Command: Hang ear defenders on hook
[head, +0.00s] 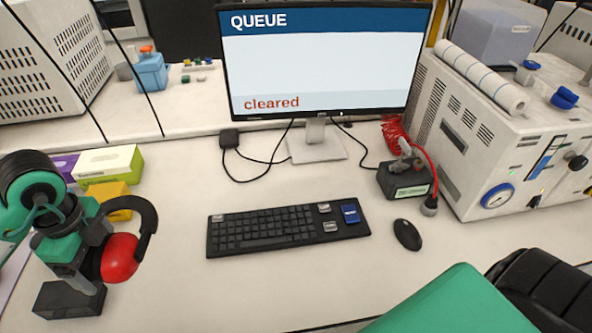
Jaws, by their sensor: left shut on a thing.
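The ear defenders show a red ear cup (119,258) and a black headband (147,222) at the left of the head view. My left gripper (90,262) is shut on the ear defenders and holds them over the left part of the bench. Its fingertips and the other ear cup are largely hidden. I cannot make out a hook in this view. My right gripper is out of view; only green and black parts of my right arm show at the bottom right.
A keyboard (283,229), a mouse (407,234) and a monitor (322,65) stand mid-bench. Several small boxes, one yellow (118,203) and one white-green (108,163), lie behind my left gripper. A white instrument (462,150) stands at right. Bench between gripper and keyboard is clear.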

